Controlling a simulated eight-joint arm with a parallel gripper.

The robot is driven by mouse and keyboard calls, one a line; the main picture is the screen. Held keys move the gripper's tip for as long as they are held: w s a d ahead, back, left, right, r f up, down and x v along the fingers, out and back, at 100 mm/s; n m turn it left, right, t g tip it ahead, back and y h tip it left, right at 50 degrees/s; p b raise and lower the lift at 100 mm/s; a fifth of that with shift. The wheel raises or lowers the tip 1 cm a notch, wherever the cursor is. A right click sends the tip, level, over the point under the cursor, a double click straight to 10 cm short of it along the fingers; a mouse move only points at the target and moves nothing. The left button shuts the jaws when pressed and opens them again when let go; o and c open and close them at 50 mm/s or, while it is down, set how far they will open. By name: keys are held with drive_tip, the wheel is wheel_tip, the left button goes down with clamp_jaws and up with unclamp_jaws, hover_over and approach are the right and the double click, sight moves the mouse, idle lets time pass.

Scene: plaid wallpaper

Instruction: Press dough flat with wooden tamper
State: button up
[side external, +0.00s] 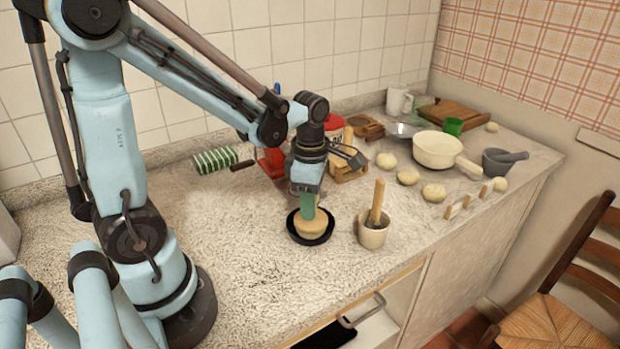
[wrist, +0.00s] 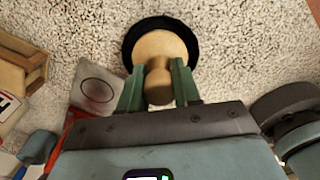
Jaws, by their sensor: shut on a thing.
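My gripper (side external: 309,208) points down with its green fingers shut on the handle of a wooden tamper (side external: 310,227). In the wrist view the gripper (wrist: 158,88) has one finger on each side of the tamper handle, and the tamper's broad round head (wrist: 160,45) lies beyond. The head is inside a round black dish (side external: 300,238) on the counter. The dish rim (wrist: 130,42) shows around the head in the wrist view. Any dough under the head is hidden. Several pale dough balls (side external: 408,176) lie on the counter to the right.
A cream cup (side external: 372,236) with a wooden-handled tool stands close right of the dish. A wooden box (side external: 350,167) and a red object (side external: 271,161) stand behind. A cream pan (side external: 437,150) and grey mortar (side external: 496,163) are farther right. The counter left of the dish is clear.

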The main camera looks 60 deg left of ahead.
drive_tip(key=shift+f, duration=0.7)
idle(2.6)
drive_tip(key=shift+r, duration=0.1)
drive_tip(key=shift+r, duration=3.4)
